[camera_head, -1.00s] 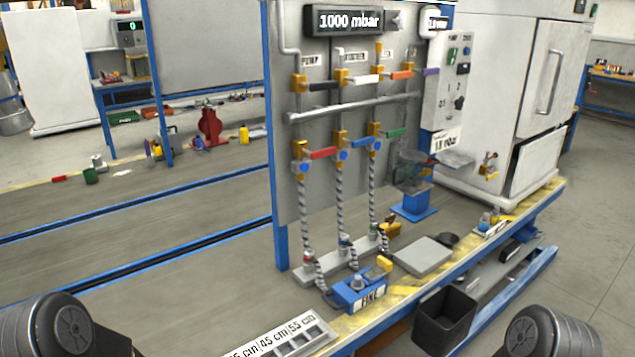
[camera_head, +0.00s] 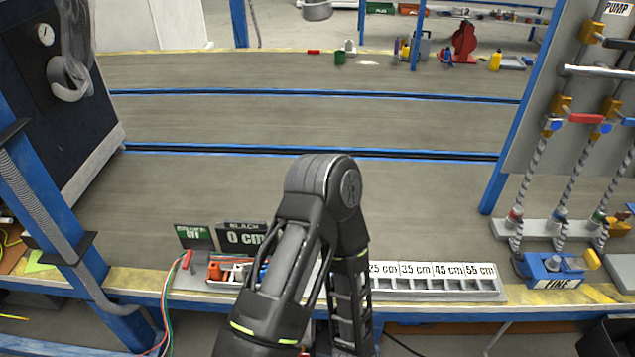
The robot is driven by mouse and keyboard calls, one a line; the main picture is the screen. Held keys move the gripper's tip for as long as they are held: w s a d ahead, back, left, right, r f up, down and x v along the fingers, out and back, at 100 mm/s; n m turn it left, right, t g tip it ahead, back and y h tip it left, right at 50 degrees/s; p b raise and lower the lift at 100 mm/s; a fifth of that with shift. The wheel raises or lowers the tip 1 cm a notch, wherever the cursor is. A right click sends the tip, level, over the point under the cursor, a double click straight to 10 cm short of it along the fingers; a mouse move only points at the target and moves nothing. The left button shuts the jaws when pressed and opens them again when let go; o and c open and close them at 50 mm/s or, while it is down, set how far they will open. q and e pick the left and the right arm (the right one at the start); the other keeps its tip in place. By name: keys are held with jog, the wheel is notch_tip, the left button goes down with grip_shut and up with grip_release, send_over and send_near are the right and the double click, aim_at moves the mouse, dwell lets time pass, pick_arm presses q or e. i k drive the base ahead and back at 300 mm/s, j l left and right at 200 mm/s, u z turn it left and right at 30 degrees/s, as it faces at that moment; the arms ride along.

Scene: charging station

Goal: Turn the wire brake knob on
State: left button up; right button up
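I cannot make out a knob marked as the wire brake in the head view. A small red-tipped lever (camera_head: 187,260) with red and green wires below it stands at the left end of the bench. Beside it are a green sign (camera_head: 195,236) and a black sign reading "BLACK 0 cm" (camera_head: 241,236). One of my black arms, seemingly the left, rises from the bottom middle and bends back down, hiding part of the bench behind it. Neither gripper's fingers show in this view.
A tray with labelled lengths (camera_head: 470,286) lies right of my arm. A blue box marked "FINE" (camera_head: 551,268) and a panel with valves (camera_head: 545,110) stand at the right. A blue post (camera_head: 45,215) and dark cabinet (camera_head: 75,125) stand at the left.

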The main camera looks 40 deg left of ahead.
aim_at(188, 265)
jog(key=u, duration=1.95)
